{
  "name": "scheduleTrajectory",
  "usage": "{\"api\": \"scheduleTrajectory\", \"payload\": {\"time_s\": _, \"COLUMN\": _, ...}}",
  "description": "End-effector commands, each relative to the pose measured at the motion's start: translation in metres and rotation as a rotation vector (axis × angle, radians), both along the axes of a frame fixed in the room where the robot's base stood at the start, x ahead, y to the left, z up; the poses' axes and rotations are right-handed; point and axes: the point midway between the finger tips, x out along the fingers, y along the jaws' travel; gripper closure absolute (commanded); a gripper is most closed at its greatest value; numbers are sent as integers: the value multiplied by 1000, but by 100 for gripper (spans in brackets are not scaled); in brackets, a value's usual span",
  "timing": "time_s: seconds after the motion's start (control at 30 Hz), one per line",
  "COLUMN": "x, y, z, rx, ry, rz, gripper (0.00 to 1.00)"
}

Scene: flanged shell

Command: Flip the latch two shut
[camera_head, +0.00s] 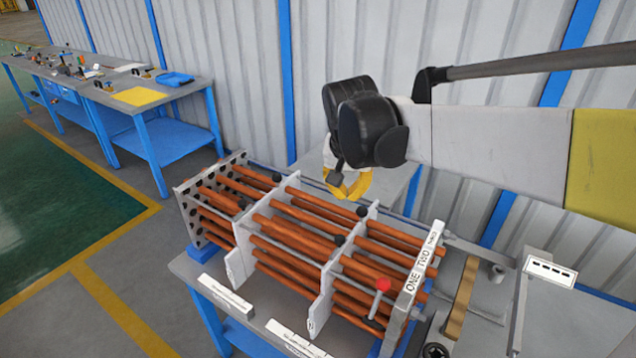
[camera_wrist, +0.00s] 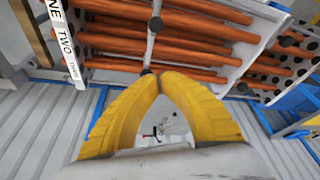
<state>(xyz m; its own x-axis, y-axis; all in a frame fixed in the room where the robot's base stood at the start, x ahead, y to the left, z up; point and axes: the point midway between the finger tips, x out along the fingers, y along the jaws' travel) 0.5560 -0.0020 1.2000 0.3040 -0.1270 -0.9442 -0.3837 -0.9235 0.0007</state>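A flanged shell with orange tubes (camera_head: 290,232) lies on a grey bench. A white plate (camera_head: 412,285) at its right end reads ONE, TWO and a third, smaller word; it also shows in the wrist view (camera_wrist: 65,42). A red knob (camera_head: 383,284) on a grey post stands left of ONE. A black knob (camera_head: 362,212) sits near the far side. I cannot tell which part is latch two. My gripper (camera_head: 347,190) is above the far side of the tubes. In the wrist view its yellow fingertips (camera_wrist: 159,76) meet, with nothing visibly held. A dark knob shows just beyond them.
White divider plates (camera_head: 330,280) stand up between the tubes. A ribbed wall (camera_head: 240,90) is close behind the bench. More blue-legged benches (camera_head: 150,110) stand at the left, beyond open floor.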

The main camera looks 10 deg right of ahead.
Motion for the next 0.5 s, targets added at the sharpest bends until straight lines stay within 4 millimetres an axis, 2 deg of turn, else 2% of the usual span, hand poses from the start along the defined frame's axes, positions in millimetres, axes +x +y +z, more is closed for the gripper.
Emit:
{"api": "scheduleTrajectory", "payload": {"time_s": 0.27, "x": 1, "y": 0, "z": -4, "rx": 1, "ry": 0, "rz": 0, "gripper": 100}}
{"api": "scheduleTrajectory", "payload": {"time_s": 0.37, "x": 4, "y": -2, "z": -14, "rx": 1, "ry": 0, "rz": 0, "gripper": 100}}
{"api": "scheduleTrajectory", "payload": {"time_s": 0.5, "x": 12, "y": -5, "z": -39, "rx": 0, "ry": -1, "rz": 0, "gripper": 100}}
